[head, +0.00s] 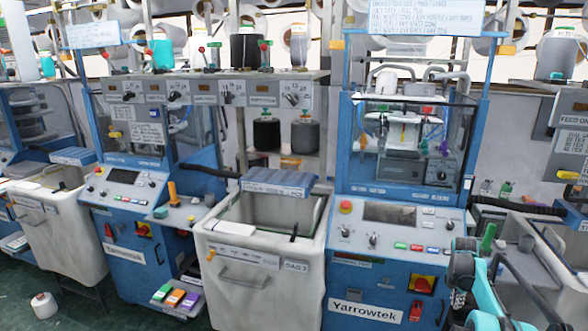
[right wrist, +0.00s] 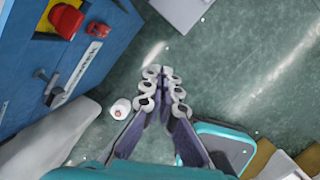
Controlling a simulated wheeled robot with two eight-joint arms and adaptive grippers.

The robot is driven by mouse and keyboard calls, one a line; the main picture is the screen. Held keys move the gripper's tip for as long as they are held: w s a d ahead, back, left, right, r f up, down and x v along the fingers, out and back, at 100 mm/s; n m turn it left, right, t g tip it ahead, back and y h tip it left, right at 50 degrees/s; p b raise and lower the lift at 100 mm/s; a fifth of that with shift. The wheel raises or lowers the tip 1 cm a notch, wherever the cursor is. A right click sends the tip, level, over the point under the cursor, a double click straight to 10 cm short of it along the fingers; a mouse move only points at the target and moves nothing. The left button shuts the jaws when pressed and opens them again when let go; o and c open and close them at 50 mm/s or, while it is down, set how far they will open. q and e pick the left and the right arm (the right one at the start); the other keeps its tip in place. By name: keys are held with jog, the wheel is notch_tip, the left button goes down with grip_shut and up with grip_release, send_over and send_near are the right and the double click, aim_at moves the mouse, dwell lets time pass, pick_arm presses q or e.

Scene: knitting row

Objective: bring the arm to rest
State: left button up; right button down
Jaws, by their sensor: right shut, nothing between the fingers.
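My right arm (head: 482,285), teal and dark, comes in at the lower right of the head view, in front of the blue knitting machine. My right gripper (right wrist: 164,82) shows in the right wrist view with its fingers together and nothing between them. It points down over the green floor (right wrist: 225,70), clear of any object. My left gripper is in neither view.
The Yarrowtek machine (head: 395,240) stands close behind my right arm. A grey-white bin (head: 245,275) stands left of it. A white cone (head: 44,306) lies on the floor at the lower left. In the wrist view, a blue cabinet (right wrist: 95,50) with a red switch is left of the fingers.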

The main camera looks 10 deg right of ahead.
jog(key=s+a+r+m+t, duration=0.1)
jog(key=s+a+r+m, duration=0.15)
jog(key=a+r, duration=0.45)
jog(key=s+a+r+m+t, duration=0.1)
jog(key=s+a+r+m, duration=0.15)
jog(key=a, duration=0.75)
jog(key=s+a+r+m+t, duration=0.1)
jog(key=s+a+r+m, duration=0.15)
jog(key=a+r, duration=0.45)
jog(key=s+a+f+m+t+y, duration=0.1)
jog(key=s+a+f+m, duration=0.2)
jog(key=s+a, duration=0.6)
jog(key=s+a+f+m+t+y, duration=0.1)
jog(key=s+a+f+m+t, duration=0.1)
jog(key=s+a+m, duration=0.6)
jog(key=s+a+f, duration=0.1)
jog(key=s+a, duration=0.1)
jog(key=a, duration=0.1)
jog(key=shift+a+f+y, duration=0.3)
jog(key=shift+f+y, duration=0.1)
jog(key=shift+s, duration=0.1)
